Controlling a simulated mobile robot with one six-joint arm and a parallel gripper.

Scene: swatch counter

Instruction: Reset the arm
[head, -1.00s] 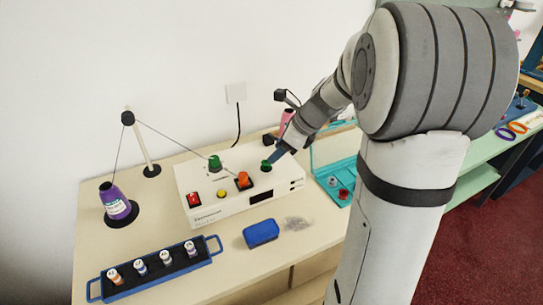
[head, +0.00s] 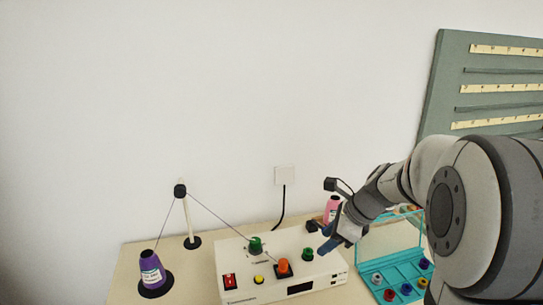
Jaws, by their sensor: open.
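My gripper (head: 330,238) is in the head view at the lower right of centre, at the end of my arm, which comes in from the right. It is open, with blue fingers pointing down and left, and nothing shows between them. It appears just above and to the right of the green knob (head: 308,254) at the right of the white machine (head: 235,265). I cannot tell the exact gap to the machine. My arm hides part of the area behind and to the right.
A purple thread cone (head: 151,270) stands left, its thread running over a post (head: 188,225) to the machine. A pink cone (head: 332,206) stands close behind my gripper. A teal case (head: 412,278) with coloured spools lies right. A board (head: 470,80) with rulers is on the wall.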

